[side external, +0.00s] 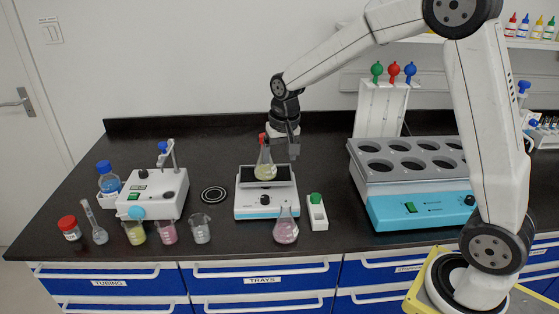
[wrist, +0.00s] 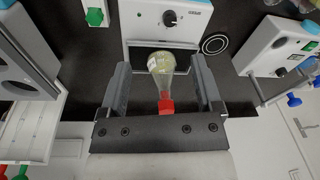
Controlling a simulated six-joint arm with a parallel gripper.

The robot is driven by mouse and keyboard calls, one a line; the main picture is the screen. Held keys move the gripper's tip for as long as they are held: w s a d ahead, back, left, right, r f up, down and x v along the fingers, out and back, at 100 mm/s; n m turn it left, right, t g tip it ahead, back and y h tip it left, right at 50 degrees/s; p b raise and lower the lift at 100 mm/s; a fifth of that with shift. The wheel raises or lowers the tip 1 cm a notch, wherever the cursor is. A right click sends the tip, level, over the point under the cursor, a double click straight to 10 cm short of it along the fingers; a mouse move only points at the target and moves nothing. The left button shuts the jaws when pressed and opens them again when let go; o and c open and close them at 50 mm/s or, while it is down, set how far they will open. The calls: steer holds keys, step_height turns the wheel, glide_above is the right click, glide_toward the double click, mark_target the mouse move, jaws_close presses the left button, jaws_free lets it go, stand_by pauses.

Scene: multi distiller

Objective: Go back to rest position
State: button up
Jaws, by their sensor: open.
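My gripper (side external: 292,146) is just above and behind the hotplate-like device (side external: 266,203) at the middle of the bench. In the wrist view my gripper (wrist: 166,90) is open, with its two fingers on either side of a flask. The flask (side external: 265,171) has a red stopper and pale yellow liquid, and stands upright on the device's dark plate. It also shows in the wrist view (wrist: 161,68), between the fingers with gaps on both sides. In the side view the gripper is to the right of the flask.
A second flask (side external: 286,227) with pink liquid and a green-topped white device (side external: 317,212) stand at the front. Beakers, bottles and a white instrument (side external: 152,195) stand to the left. A large blue-and-grey bath (side external: 414,180) is to the right. Bench is clear at the back left.

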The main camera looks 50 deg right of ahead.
steer(key=s+a+f+n, duration=0.2)
steer(key=s+f+n, duration=0.1)
steer(key=s, duration=0.5)
steer(key=s+a+f+n+t, duration=0.1)
steer(key=s+a+f+n, duration=0.1)
steer(key=s, duration=0.7)
steer(key=shift+s+f+n, duration=0.15)
steer(key=shift+f+n, duration=0.3)
steer(key=shift+n, duration=0.05)
